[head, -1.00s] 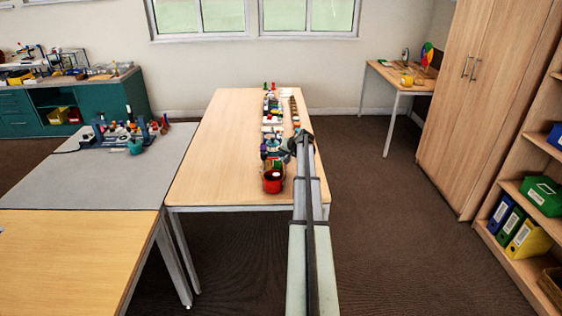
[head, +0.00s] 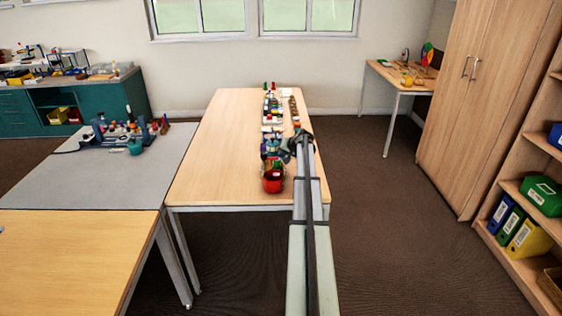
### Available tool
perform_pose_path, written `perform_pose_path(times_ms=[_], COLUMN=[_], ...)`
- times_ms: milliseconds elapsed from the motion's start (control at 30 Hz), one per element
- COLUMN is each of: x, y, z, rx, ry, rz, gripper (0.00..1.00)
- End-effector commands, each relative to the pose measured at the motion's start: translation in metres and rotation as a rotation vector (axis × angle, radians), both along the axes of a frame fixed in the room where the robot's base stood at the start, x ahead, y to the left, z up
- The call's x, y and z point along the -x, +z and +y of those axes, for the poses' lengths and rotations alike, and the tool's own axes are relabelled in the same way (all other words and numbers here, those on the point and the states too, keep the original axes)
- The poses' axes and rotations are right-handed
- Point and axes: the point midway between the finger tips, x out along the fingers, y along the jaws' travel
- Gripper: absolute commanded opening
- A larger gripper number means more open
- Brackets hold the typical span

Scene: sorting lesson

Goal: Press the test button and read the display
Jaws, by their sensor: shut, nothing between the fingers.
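My arm reaches forward from the bottom of the head view over the right side of a light wood table (head: 215,150). My gripper (head: 289,149) is at its far end, small and dark, beside a crowded row of small items (head: 270,146) on that table. It is shut, and nothing shows in it. I cannot make out a test button or a display among these items. The gripper and wrist hide part of the row, and I cannot tell whether the fingers touch anything.
A red pot (head: 272,182) stands near the front end of the row. The left half of the table is clear. A grey table (head: 95,180) with several items stands to the left. A wardrobe (head: 487,95) and shelves with binders (head: 503,213) are at the right.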

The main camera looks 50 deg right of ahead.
Motion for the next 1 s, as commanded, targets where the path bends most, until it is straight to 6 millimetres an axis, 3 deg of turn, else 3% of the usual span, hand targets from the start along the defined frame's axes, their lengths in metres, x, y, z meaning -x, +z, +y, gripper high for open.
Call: perform_pose_path(times_ms=[1000], x=[0.0001], y=[-0.01], z=[0.0], rx=[0.0], ry=[0.0], rz=[0.0], gripper=[0.0])
